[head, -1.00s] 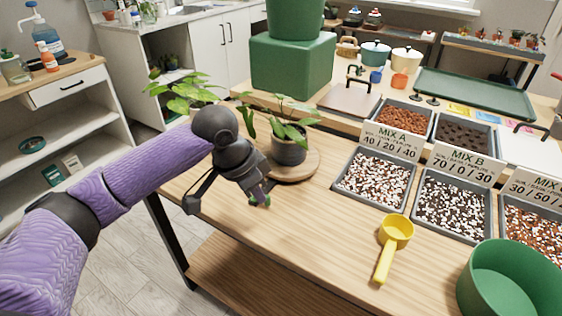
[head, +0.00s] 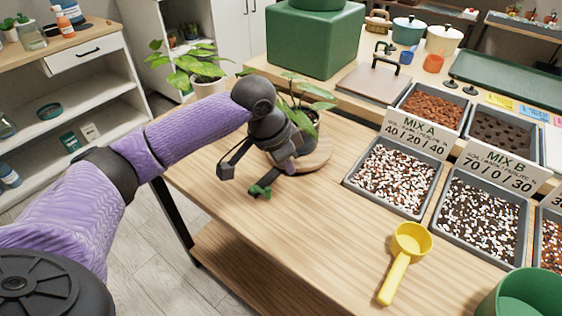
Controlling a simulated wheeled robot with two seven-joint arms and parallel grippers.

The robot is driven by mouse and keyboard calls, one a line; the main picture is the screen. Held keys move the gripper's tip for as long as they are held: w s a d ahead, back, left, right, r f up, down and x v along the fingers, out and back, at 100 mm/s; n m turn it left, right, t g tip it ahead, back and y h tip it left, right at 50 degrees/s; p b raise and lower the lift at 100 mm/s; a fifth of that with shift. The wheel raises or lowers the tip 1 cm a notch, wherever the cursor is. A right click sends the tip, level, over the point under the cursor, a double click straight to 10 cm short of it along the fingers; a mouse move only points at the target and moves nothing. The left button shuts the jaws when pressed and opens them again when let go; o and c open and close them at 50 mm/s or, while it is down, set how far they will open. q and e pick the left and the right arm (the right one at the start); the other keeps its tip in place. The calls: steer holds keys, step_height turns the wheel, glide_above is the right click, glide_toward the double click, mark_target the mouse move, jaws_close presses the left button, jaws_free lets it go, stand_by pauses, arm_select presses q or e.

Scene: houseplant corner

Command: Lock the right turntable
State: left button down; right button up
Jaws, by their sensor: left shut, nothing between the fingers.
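One round wooden turntable (head: 319,160) is in the head view, on the bench at the middle, with a potted leafy plant (head: 313,118) standing on it. My left arm comes in from the left and hides the turntable's left part. My left gripper (head: 288,166) is shut and empty at the turntable's near left edge. I cannot tell whether it touches the turntable. A small green piece with a dark part (head: 261,191) shows just left of and below the fingertips, low over the bench. How it joins the turntable is hidden. My right gripper is out of view.
A yellow scoop (head: 402,258) lies on the bench to the right, before the MIX A tray (head: 393,180) and MIX B tray (head: 478,214). A green pot (head: 522,298) stands at the lower right corner. The front left of the wooden bench (head: 300,240) is clear.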

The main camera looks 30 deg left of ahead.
mark_target(261, 189)
arm_select(q)
steer(key=b+x, duration=0.2)
steer(key=x, duration=0.2)
steer(key=shift+f, duration=0.3)
steer(key=shift+s+a+r+b, duration=0.15)
steer(key=shift+s+a, duration=0.2)
steer(key=shift+s, duration=0.2)
steer(key=shift+s+a+f+b, duration=0.1)
steer(key=shift+s+a+b, duration=0.15)
steer(key=shift+s, duration=0.3)
steer(key=shift+s+a+r+b, duration=0.1)
steer(key=shift+s+a, duration=0.3)
steer(key=shift+s, duration=0.15)
